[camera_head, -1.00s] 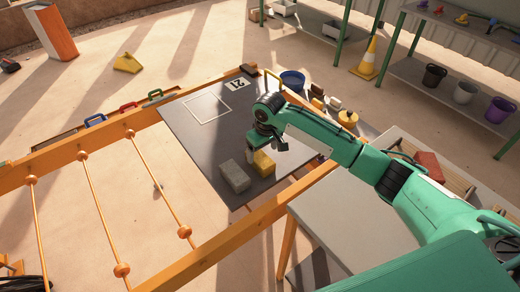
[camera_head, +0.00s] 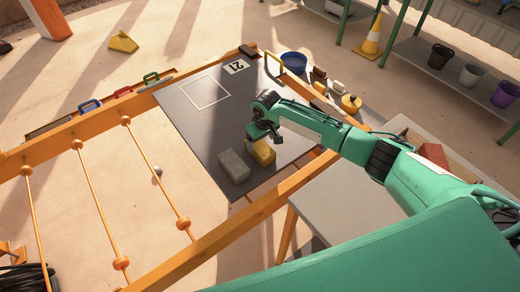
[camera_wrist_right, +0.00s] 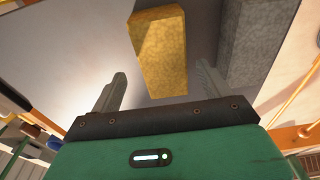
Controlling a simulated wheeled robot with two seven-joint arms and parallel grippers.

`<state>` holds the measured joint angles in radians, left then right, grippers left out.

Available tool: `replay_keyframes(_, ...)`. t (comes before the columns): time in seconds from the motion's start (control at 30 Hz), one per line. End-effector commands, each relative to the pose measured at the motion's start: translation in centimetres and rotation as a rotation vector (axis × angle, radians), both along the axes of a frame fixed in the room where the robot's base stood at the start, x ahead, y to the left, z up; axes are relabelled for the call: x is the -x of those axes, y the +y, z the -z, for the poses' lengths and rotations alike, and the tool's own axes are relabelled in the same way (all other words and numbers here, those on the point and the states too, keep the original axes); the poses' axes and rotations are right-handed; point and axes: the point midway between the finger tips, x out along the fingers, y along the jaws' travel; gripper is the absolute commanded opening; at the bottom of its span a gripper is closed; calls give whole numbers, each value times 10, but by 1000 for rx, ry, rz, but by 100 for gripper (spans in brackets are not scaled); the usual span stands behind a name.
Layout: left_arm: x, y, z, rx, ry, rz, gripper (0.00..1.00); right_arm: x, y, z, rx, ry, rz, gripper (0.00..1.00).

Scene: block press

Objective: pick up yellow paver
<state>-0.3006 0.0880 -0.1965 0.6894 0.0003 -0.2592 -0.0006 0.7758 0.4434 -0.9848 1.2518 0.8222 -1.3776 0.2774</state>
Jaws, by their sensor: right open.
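The yellow paver (camera_head: 264,153) lies on the dark board (camera_head: 203,134), close beside a grey paver (camera_head: 234,166) to its left. My right gripper (camera_head: 262,136) is just above the yellow paver and hides part of it in the head view. In the right wrist view the gripper (camera_wrist_right: 160,70) is open, and the yellow paver (camera_wrist_right: 160,42) shows between the lines of its two fingers, not gripped. The grey paver (camera_wrist_right: 245,42) is close by the right finger in that view. My left gripper is not in view.
An orange frame (camera_head: 220,253) with beaded rods borders the board. A grey table (camera_head: 335,205) stands at the right under my right arm. A blue bucket (camera_head: 293,62) and small items are past the board's far right edge. The board's far part is clear.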

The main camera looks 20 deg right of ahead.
Motion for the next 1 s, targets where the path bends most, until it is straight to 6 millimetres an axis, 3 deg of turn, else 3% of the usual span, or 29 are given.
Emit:
replay_keyframes(0.07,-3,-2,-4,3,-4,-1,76,2,3,12,1,4,0,80)
replay_keyframes(0.23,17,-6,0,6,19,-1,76,0,5,34,1,3,1,80)
replay_keyframes(0.57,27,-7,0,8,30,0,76,0,5,40,0,0,0,78)
replay_keyframes(0.93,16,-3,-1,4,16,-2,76,-1,5,40,0,0,0,5)
replay_keyframes(1.0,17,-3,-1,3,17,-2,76,-2,6,38,-2,-2,0,3)
